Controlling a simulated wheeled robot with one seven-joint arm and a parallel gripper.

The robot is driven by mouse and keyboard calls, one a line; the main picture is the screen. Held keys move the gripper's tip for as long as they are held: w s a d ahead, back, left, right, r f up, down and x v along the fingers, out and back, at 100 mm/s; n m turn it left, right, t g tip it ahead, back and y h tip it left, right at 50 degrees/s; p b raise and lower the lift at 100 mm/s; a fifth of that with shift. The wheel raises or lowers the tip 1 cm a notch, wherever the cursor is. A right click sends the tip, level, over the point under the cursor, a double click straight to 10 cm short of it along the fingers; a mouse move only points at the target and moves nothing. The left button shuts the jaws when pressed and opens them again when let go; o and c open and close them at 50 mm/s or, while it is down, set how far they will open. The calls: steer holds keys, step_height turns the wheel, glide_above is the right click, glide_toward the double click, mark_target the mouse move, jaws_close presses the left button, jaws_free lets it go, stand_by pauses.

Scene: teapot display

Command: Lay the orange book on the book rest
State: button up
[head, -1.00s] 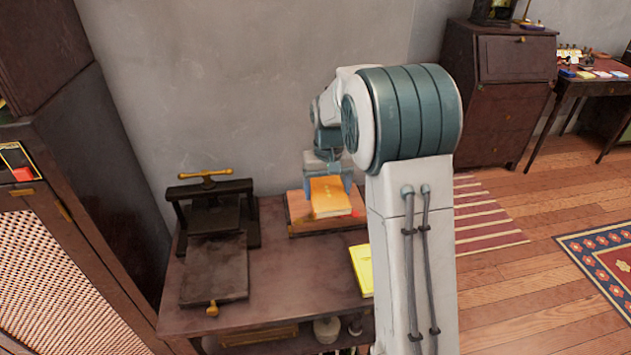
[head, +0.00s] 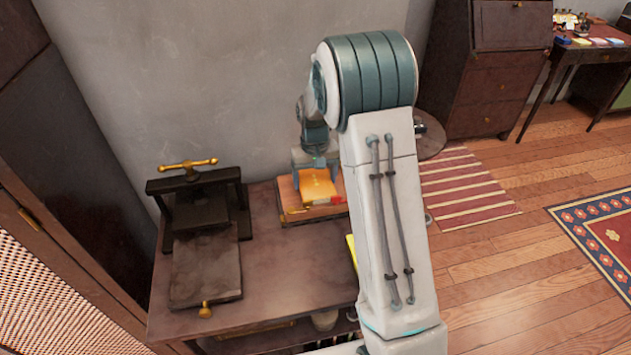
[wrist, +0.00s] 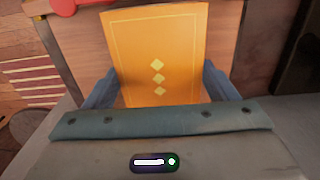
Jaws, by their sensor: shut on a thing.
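The orange book (head: 318,188) is at the wooden book rest (head: 294,208) on the dark table. It shows large in the wrist view (wrist: 150,40), with gold diamonds on its cover and the wooden board behind it. My gripper (head: 316,163) is shut on the book, with one blue finger at each side edge. The book lies over the slanted face of the rest; I cannot tell whether it touches the board. A small red piece (head: 338,199) shows at the rest's front right. My arm hides the rest's right side.
A black book press (head: 200,195) with a brass handle stands at the table's left. A yellow book (head: 351,249) is mostly hidden behind my arm. The table's middle (head: 285,262) is clear. A grey wall is close behind the table, and a dark cabinet stands at the left.

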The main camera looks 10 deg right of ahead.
mark_target(315, 180)
steer(key=shift+f, duration=0.85)
steer(key=shift+f, duration=0.1)
steer(key=o, duration=1)
step_height(315, 180, up, 11)
steer(key=s+r+t, duration=0.1)
steer(key=s+r, duration=0.6)
steer(key=s, duration=0.5)
steer(key=shift+t, duration=0.7)
steer(key=shift+s+f, duration=0.2)
steer(key=shift+s, duration=3.7)
steer(key=shift+s+f, duration=0.2)
steer(key=shift+s, duration=3.65)
